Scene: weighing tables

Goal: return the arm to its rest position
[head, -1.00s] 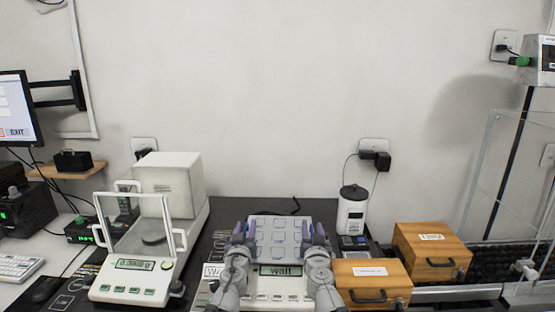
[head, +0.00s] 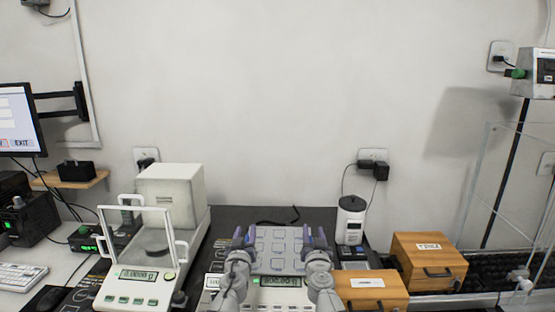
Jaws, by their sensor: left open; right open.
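My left gripper (head: 243,238) is open and empty, at the left side of the flat scale's weighing plate (head: 278,250). My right gripper (head: 315,238) is open and empty, at the plate's right side. Both arms come up from the bottom edge, side by side, and cover parts of the scale's front. The scale's lit display (head: 281,281) shows between them; its text is too small to read. I cannot tell whether the fingers touch the scale.
An analytical balance (head: 135,283) with a glass shield stands left. Two wooden boxes (head: 430,279) with dark handles stand right, near a white canister (head: 351,220) with a black lid. A monitor (head: 18,120) is far left. The dark table behind the scale is mostly clear.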

